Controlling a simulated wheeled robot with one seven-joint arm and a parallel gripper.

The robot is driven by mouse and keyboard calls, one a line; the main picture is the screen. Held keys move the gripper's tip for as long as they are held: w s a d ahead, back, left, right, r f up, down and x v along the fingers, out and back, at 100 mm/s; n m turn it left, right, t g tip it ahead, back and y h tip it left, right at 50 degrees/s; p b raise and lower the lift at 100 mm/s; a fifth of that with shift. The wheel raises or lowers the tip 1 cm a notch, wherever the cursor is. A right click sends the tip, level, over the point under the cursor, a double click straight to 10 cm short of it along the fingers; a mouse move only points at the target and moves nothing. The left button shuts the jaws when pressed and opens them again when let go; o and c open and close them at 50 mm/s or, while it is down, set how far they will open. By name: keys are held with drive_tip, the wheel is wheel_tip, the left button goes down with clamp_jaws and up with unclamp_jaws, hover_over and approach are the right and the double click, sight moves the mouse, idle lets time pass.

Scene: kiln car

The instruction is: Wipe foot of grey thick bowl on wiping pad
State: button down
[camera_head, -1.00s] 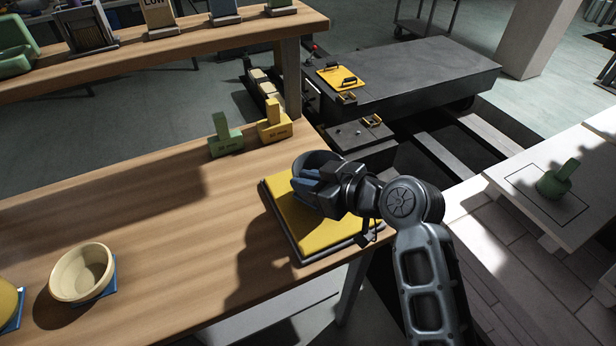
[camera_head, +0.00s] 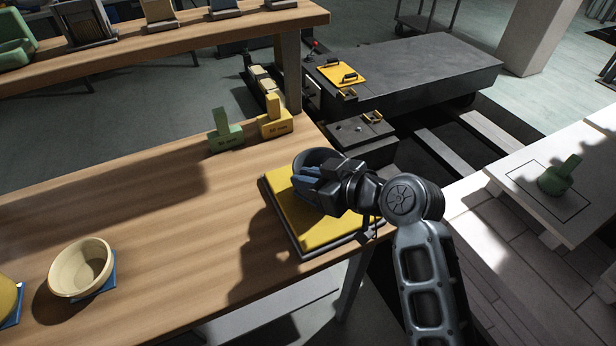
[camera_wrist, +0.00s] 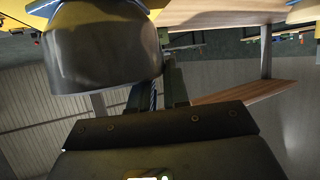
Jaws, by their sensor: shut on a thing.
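The wiping pad (camera_head: 290,212) is a yellow pad in a dark frame at the right end of the wooden table. My gripper (camera_head: 320,180) is over the pad and shut on the grey thick bowl (camera_head: 313,158), which is mostly hidden behind the fingers in the head view. In the wrist view the dark grey bowl (camera_wrist: 105,55) fills the upper left, beside my fingers (camera_wrist: 160,85), with yellow pad at its edge. The bowl is at the pad; I cannot tell whether its foot touches.
A cream bowl (camera_head: 82,267) sits on a blue mat at the table's left, with a yellow vessel (camera_head: 6,298) at the edge. Green (camera_head: 225,135) and yellow (camera_head: 274,122) handled blocks stand behind the pad. A small green object (camera_head: 556,179) is on the right white table. The table's middle is clear.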

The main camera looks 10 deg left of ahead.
sight(295, 167)
drive_tip(key=shift+f+b, duration=0.35)
idle(0.3)
drive_tip(key=shift+w+a+r+b, duration=0.1)
drive_tip(key=shift+w+a+b, duration=0.4)
drive_tip(key=shift+w, duration=0.35)
drive_tip(key=shift+w+a+b, duration=0.4)
drive_tip(key=shift+w+a, duration=0.2)
drive_tip(key=shift+w, duration=0.25)
drive_tip(key=shift+s, duration=0.1)
drive_tip(key=shift+s+d+p, duration=0.3)
drive_tip(key=shift+s+d, duration=0.3)
drive_tip(key=shift+s, duration=0.25)
drive_tip(key=shift+s+d+p, duration=0.25)
drive_tip(key=shift+s+d, duration=0.3)
drive_tip(key=shift+s, duration=0.3)
